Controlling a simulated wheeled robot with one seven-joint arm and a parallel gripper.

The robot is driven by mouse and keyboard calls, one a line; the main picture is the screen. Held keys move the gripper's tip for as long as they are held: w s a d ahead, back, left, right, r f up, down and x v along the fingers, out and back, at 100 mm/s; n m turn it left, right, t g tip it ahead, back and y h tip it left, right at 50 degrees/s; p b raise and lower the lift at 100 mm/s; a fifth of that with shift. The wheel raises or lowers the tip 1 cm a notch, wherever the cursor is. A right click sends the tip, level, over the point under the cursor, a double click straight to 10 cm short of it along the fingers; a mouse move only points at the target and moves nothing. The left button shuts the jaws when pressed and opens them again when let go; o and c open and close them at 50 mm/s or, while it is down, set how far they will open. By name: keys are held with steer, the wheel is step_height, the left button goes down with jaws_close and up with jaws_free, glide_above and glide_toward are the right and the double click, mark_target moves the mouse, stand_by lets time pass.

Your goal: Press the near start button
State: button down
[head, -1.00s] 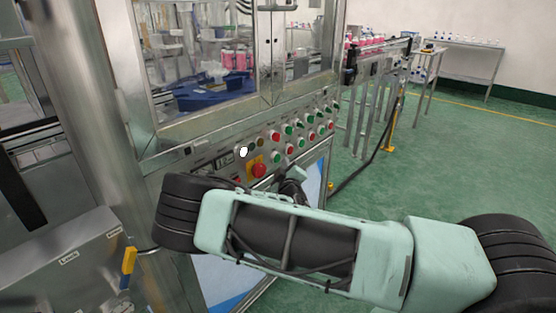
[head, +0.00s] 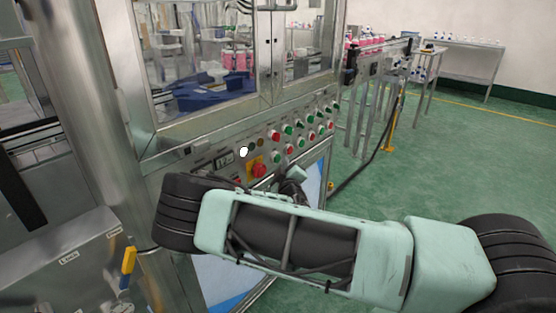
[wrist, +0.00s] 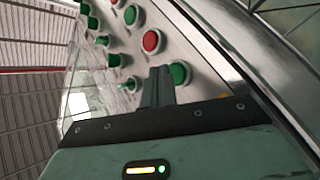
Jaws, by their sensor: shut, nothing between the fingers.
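The control panel (head: 264,150) on the machine front carries rows of red and green buttons. In the wrist view my gripper (wrist: 160,71) is shut and empty, with its narrow fingers pointing at the panel. A green button (wrist: 179,72) lies right beside the fingertips, on their right. I cannot tell whether they touch. A red button (wrist: 151,41) and another green button (wrist: 131,14) sit further along the same row. Which button is the near start button is not readable. In the head view my arm hides the fingertips.
A red emergency-stop knob on a yellow plate (head: 249,172) is on the panel's near end. More green buttons (wrist: 113,60) stand out from the panel left of the fingers in the wrist view. A metal machine edge (wrist: 265,80) runs along the right.

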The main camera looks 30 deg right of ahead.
steer(key=shift+w, duration=0.15)
steer(key=shift+w+a, duration=0.15)
steer(key=shift+w, duration=0.15)
steer(key=shift+w+a+b, duration=0.15)
steer(key=shift+w+b, duration=0.2)
steer(key=shift+b, duration=0.1)
stand_by(0.9)
steer(key=shift+s, duration=0.15)
steer(key=shift+s+d, duration=0.3)
steer(key=shift+s, duration=0.35)
steer(key=s, duration=0.1)
steer(key=s+d+p, duration=0.1)
steer(key=s, duration=0.2)
steer(key=shift+s+d, duration=0.35)
stand_by(0.6)
